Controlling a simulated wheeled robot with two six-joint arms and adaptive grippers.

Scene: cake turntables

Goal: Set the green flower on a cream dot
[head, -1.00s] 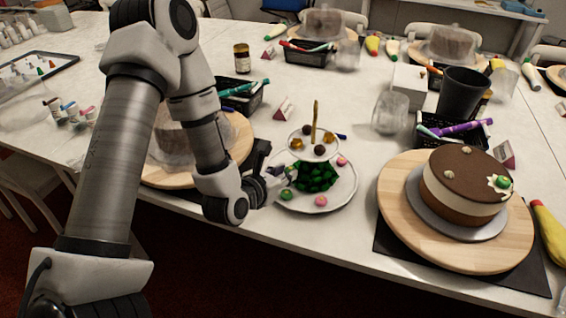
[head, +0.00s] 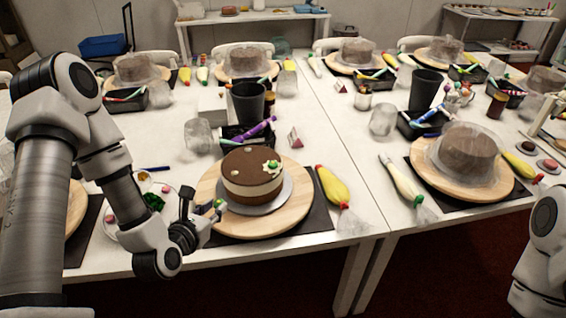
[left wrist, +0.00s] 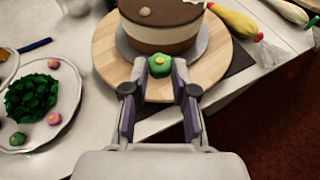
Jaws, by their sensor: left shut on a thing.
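The green flower (left wrist: 160,65) with a yellow centre is pinched between the fingertips of my left gripper (left wrist: 160,70); in the head view this gripper (head: 214,210) is at the left front edge of the round wooden board (head: 285,222). The cake (head: 250,190), with a brown top and cream side band, stands on a grey disc on this board, just beyond the gripper. A cream dot (left wrist: 145,12) shows on the cake top in the left wrist view. Another green flower (head: 271,165) with white around it sits on the cake's right side. My right gripper is out of view.
A white plate (left wrist: 66,70) with a green heap and small flowers lies left of the board. A yellow piping bag (head: 333,186) lies right of it. A black basket (head: 236,146) and dark cup (head: 247,104) stand behind the cake.

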